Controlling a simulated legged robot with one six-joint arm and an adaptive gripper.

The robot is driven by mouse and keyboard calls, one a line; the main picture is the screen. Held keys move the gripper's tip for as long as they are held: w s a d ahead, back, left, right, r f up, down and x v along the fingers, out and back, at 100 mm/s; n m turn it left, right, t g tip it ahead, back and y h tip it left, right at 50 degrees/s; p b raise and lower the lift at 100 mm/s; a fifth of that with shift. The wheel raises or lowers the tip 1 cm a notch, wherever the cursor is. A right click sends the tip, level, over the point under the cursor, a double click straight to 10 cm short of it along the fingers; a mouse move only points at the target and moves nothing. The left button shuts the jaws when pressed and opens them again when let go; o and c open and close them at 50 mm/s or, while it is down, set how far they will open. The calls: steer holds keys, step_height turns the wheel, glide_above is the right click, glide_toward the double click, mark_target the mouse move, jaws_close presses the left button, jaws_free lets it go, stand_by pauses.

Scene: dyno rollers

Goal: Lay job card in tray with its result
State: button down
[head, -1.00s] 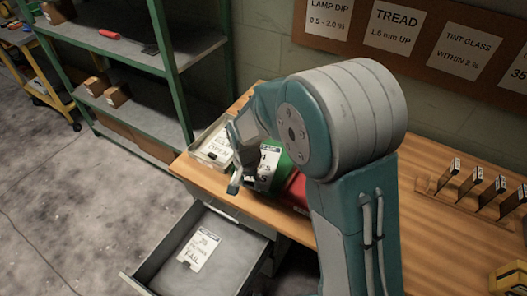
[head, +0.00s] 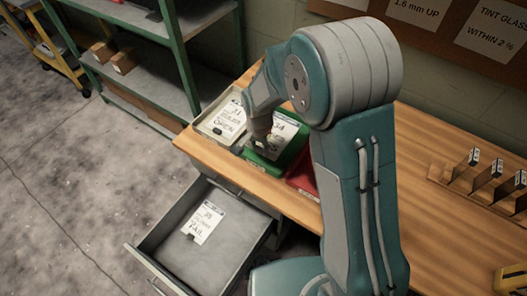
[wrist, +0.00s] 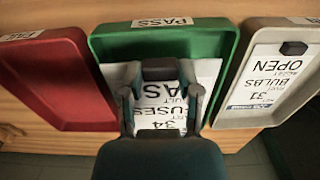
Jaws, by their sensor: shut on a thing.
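The white job card, reading 34, FUSES and PASS in the wrist view (wrist: 160,95), is over the green tray (wrist: 222,45) labelled PASS. It also shows in the head view (head: 284,130), looking flat within the tray's outline. Whether it touches the tray floor I cannot tell. My gripper (wrist: 161,98) is shut on the card, its fingers hiding part of it. In the head view my gripper (head: 262,132) is low over the green tray (head: 268,166).
The red tray (wrist: 45,80) is left of the green one in the wrist view. The cream tray (wrist: 235,115) at right holds card 31, BULBS, OPEN (wrist: 275,70). An open drawer (head: 190,262) below holds a FAIL card (head: 207,222). Card holders (head: 488,175) stand at the right.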

mark_target(263, 157)
steer(key=shift+w+d+f, duration=0.4)
steer(key=shift+w+f, duration=0.05)
steer(key=shift+f, duration=0.2)
steer(key=shift+w+d+f, duration=0.35)
steer(key=shift+w+f, duration=0.05)
steer(key=shift+f, duration=0.2)
steer(key=shift+w+a+f, duration=0.2)
steer(key=shift+w+f, duration=0.1)
steer(key=shift+f, duration=0.15)
steer(key=f, duration=0.3)
steer(key=shift+w+a+f, duration=0.2)
steer(key=shift+f, duration=0.05)
steer(key=shift+d, duration=0.45)
steer(key=shift+c, duration=1.5)
jaws_free()
steer(key=shift+a, duration=0.3)
steer(key=shift+f, duration=0.1)
